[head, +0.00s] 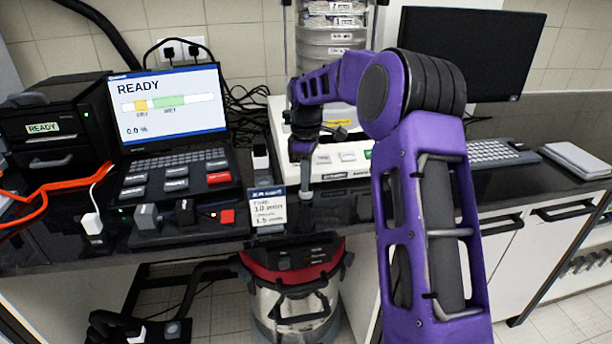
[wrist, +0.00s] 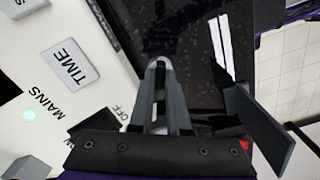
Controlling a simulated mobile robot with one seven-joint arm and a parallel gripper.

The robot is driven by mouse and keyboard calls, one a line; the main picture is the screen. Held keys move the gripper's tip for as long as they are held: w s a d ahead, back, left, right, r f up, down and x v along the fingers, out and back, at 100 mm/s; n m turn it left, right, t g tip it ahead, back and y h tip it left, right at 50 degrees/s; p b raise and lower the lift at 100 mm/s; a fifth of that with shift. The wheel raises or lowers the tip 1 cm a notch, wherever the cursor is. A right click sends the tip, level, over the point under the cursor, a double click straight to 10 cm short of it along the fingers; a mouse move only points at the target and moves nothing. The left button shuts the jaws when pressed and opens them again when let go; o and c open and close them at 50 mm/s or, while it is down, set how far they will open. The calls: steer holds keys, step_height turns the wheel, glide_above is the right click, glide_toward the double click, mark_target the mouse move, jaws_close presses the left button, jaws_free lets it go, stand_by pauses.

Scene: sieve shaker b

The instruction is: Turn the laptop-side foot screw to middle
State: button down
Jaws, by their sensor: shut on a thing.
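The laptop (head: 168,105) stands open at left, its screen reading READY above a coloured bar and 0.0 %. The white base of the sieve shaker (head: 340,160) is right of it, with a sieve stack (head: 333,45) on top. My gripper (head: 305,190) points down at the base's front left corner, on the laptop side. In the wrist view its narrow grey fingers (wrist: 158,68) are close together beside the base panel. They are shut at the laptop-side foot screw, which the fingertips hide. I cannot make out the screw's angle or height.
A small printed card (head: 267,208) stands at the counter's front edge, close left of my gripper. A red-topped vacuum (head: 295,265) is below. Orange and black cables lie at left.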

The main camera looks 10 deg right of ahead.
steer(key=m+p, duration=0.3)
steer(key=m, duration=0.3)
steer(key=shift+r, duration=0.2)
steer(key=m+p, duration=0.2)
steer(key=m, duration=0.4)
steer(key=shift+f, duration=0.1)
stand_by(0.4)
steer(key=c, duration=1.2)
jaws_free()
steer(key=shift+o, duration=0.2)
step_height(320, 180, up, 17)
steer(key=p, duration=0.2)
steer(key=shift+r, duration=0.2)
